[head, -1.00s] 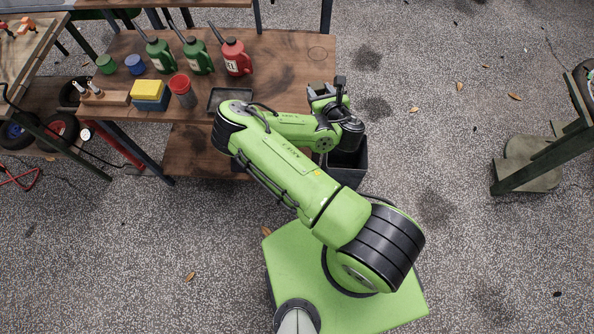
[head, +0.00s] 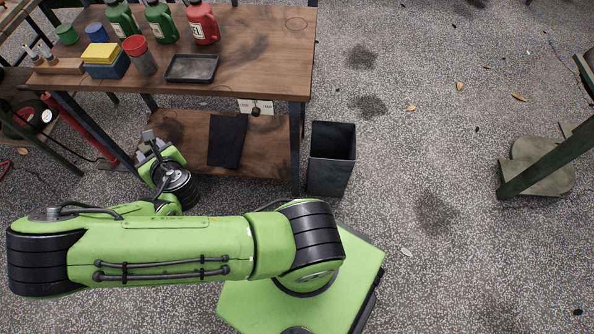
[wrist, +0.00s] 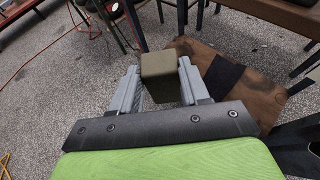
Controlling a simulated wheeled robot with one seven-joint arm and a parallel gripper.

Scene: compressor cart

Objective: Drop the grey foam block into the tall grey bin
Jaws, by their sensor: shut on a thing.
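The foam block (wrist: 160,72), brownish grey in this light, is held between the two fingers of my gripper (wrist: 160,84) in the wrist view. My gripper also shows in the head view (head: 150,138), low at the left, in front of the workbench's lower shelf; the block cannot be made out there. The tall grey bin (head: 332,170) stands upright on the floor in the head view, just right of the workbench's right front leg. Its top is open. My gripper is well to the left of the bin, with the bench leg between them in the picture.
The workbench (head: 255,60) holds a black tray (head: 192,68), a red-topped grey canister (head: 139,56), yellow and blue blocks (head: 104,60) and several oil cans. Its lower shelf (head: 265,145) carries a dark cloth (head: 227,140).

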